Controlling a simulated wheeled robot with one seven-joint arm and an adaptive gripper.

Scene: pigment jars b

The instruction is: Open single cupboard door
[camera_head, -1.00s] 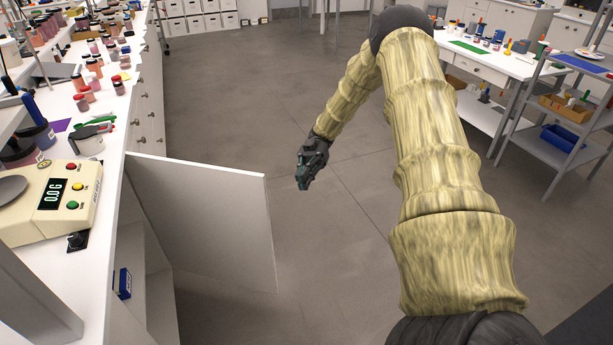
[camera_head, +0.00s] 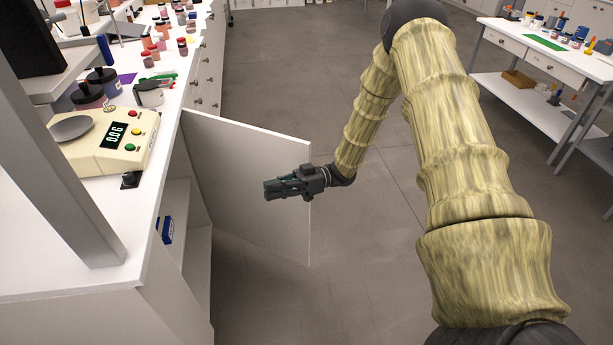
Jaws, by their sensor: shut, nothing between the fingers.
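The white cupboard door (camera_head: 240,185) stands swung out from the front of the white counter, hinged at its far side. The cupboard (camera_head: 180,235) behind it is open, with inner shelves in view. My gripper (camera_head: 268,189) is shut and empty. It appears in front of the door's face, near its outer edge, pointing left. I cannot tell whether it touches the door. The door's handle is not visible.
A blue box (camera_head: 167,230) is inside the cupboard. A scale (camera_head: 105,140) and several jars stand on the counter (camera_head: 50,258). A grey post (camera_head: 65,150) rises at the left. Bare floor (camera_head: 385,265) lies right of the door. A white table (camera_head: 540,60) stands at the far right.

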